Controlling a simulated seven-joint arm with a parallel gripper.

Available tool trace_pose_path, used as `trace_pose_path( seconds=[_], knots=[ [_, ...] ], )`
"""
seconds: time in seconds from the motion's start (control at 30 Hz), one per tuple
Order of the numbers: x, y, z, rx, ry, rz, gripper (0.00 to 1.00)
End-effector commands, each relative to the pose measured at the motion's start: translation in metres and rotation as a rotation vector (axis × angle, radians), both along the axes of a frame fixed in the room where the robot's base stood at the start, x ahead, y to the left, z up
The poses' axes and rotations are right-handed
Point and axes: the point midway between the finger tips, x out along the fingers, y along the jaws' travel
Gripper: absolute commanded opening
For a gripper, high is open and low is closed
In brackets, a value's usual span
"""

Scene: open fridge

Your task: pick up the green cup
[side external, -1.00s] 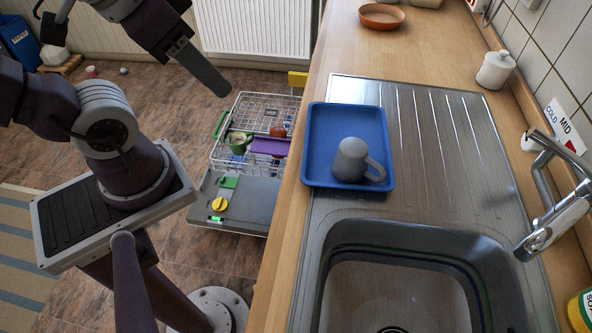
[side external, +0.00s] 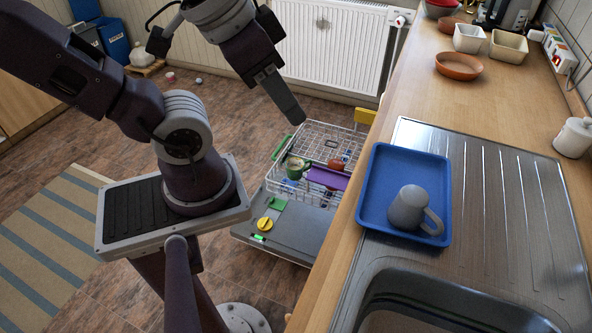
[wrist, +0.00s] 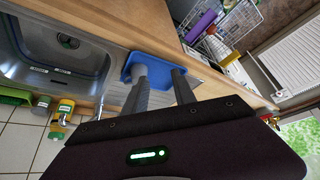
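A small green cup (side external: 296,167) stands in the white wire rack (side external: 328,140) of the pulled-out dishwasher, at the rack's left side. I cannot make the cup out clearly in the wrist view. My gripper (side external: 296,112) is well above the rack, apart from the cup and empty. The wrist view shows its two fingers (wrist: 160,82) spread apart with nothing between them. In the side view the fingers overlap and look like one.
A blue tray (side external: 374,180) with a grey mug (side external: 407,208) lies on the drainer beside the sink (side external: 425,300). A purple item (side external: 328,178) lies in the rack. The counter edge runs right of the rack. A radiator (side external: 332,50) stands behind.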

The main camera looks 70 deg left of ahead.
Motion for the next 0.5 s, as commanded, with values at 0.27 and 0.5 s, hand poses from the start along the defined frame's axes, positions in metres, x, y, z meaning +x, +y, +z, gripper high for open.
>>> trace_pose_path(
  seconds=[0.27,0.5],
  knots=[
    [0.001,0.000,0.000,-0.004,0.003,0.003,0.30],
    [0.108,0.021,0.008,-0.221,0.161,0.247,0.30]
  ],
)
